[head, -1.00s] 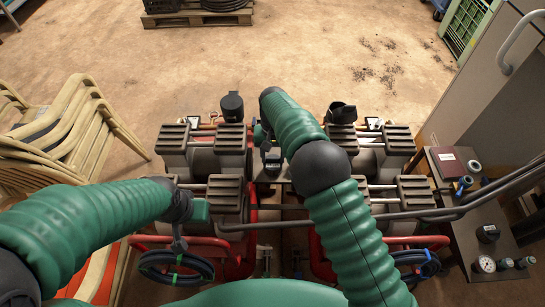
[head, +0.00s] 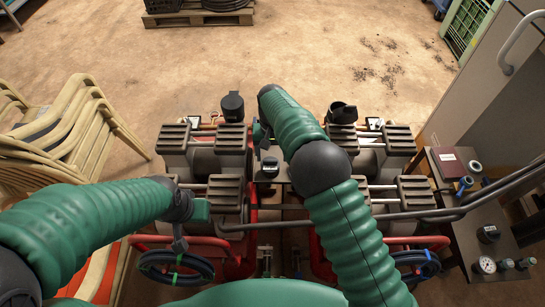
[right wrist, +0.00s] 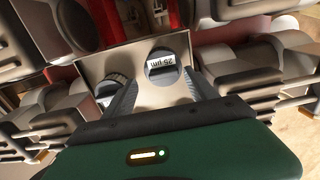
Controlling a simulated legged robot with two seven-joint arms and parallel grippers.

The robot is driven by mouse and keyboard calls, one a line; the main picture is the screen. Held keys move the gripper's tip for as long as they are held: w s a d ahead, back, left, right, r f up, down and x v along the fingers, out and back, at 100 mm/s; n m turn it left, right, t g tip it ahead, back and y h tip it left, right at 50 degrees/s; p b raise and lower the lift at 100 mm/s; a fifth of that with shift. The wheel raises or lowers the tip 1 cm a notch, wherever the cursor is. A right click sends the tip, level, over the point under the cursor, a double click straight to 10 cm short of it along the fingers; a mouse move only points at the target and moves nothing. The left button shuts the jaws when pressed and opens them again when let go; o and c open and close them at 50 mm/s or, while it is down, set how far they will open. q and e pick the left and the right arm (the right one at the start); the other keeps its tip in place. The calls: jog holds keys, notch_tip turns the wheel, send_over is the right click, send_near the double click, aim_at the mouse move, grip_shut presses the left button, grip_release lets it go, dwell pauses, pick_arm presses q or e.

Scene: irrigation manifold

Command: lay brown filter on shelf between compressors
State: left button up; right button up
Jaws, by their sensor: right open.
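A round dark piece with a white "25 µm" label (right wrist: 163,65) rests on a grey shelf plate (right wrist: 92,68) in the right wrist view. It looks like the filter, but I cannot make out a brown colour. A second round piece with a ridged rim (right wrist: 112,86) is left of it. My right gripper (right wrist: 163,82) is open, its fingers apart in front of the labelled piece. In the head view, a dark round piece (head: 270,166) shows on the shelf between the compressors, beside my right gripper (head: 262,138). My left gripper (head: 179,238) is small and partly hidden there.
Compressors with ribbed dark tops stand left (head: 200,150) and right (head: 385,150) of the shelf. A dark side table (head: 485,235) at right carries gauges and small fittings. Stacked chairs (head: 75,135) stand at left. A coiled hose (head: 175,267) hangs below my left gripper.

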aim_at(271, 160)
notch_tip(271, 160, up, 10)
jog(key=s+d, duration=0.2)
jog(key=d, duration=0.5)
jog(key=s+d+f+t, duration=0.1)
jog(key=s+d, duration=0.5)
jog(key=s, duration=0.5)
jog(key=s+d+f+t, duration=0.1)
jog(key=s+d, duration=0.6)
jog(key=s, duration=0.4)
jog(key=shift+s+f+t+p, duration=0.2)
jog(key=shift+t+p, duration=0.1)
jog(key=shift+p, duration=0.1)
jog(key=shift+d, duration=0.1)
